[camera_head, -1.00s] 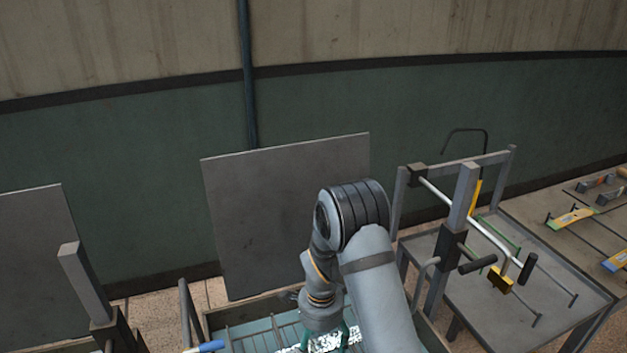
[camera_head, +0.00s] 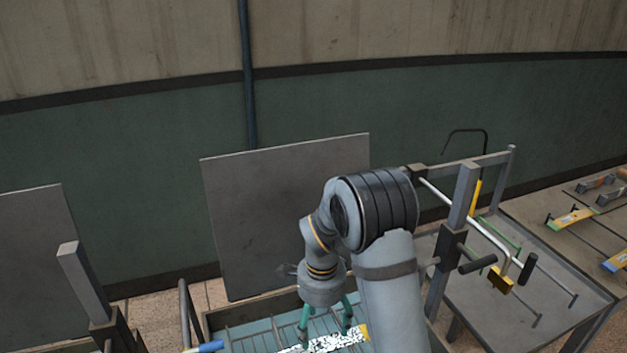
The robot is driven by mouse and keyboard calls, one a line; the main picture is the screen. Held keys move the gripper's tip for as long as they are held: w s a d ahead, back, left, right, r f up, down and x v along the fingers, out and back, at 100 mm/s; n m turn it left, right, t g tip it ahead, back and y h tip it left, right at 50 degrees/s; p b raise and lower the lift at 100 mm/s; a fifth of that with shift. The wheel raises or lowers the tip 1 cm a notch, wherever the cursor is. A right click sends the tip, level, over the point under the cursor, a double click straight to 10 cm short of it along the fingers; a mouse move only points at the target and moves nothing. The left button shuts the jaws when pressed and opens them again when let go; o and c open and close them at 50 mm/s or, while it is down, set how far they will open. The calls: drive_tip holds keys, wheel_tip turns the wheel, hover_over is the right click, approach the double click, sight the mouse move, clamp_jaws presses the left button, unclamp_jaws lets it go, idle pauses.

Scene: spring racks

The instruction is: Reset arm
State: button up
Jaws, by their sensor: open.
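My arm rises from the bottom of the view and bends down at the left to my gripper (camera_head: 326,326). The gripper points down with its two green fingers apart, above a blue-grey slotted rack (camera_head: 258,336). A speckled white piece with a yellow end (camera_head: 325,344) lies in the rack below the fingers. I see nothing between the fingers. The bottom of the rack is cut off by the picture edge, and my arm hides its right part.
A grey upright panel (camera_head: 255,220) stands behind the rack. At right, a metal frame (camera_head: 465,195) with handles and a padlock (camera_head: 500,280) stands on a grey table (camera_head: 530,300). Grey posts (camera_head: 82,280) stand at left. Open space lies above the arm.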

sight(321, 350)
wheel_tip(321, 350, up, 4)
wheel_tip(321, 350, down, 13)
drive_tip(key=shift+s, duration=0.1)
drive_tip(key=r, duration=0.5)
drive_tip(key=shift+w+r+b, duration=0.1)
drive_tip(key=shift+w+b, duration=0.1)
drive_tip(key=shift+b, duration=0.1)
drive_tip(key=s+d+r+b, duration=0.3)
drive_tip(key=s+d+r, duration=0.35)
drive_tip(key=s, duration=0.35)
drive_tip(key=d+r+n+b, duration=0.1)
drive_tip(key=d+r+n, duration=0.4)
drive_tip(key=d+n, duration=0.7)
drive_tip(key=shift+w+d+r+n, duration=0.2)
drive_tip(key=shift+w+d+n, duration=0.15)
drive_tip(key=shift+d, duration=0.7)
drive_tip(key=shift+f, duration=0.1)
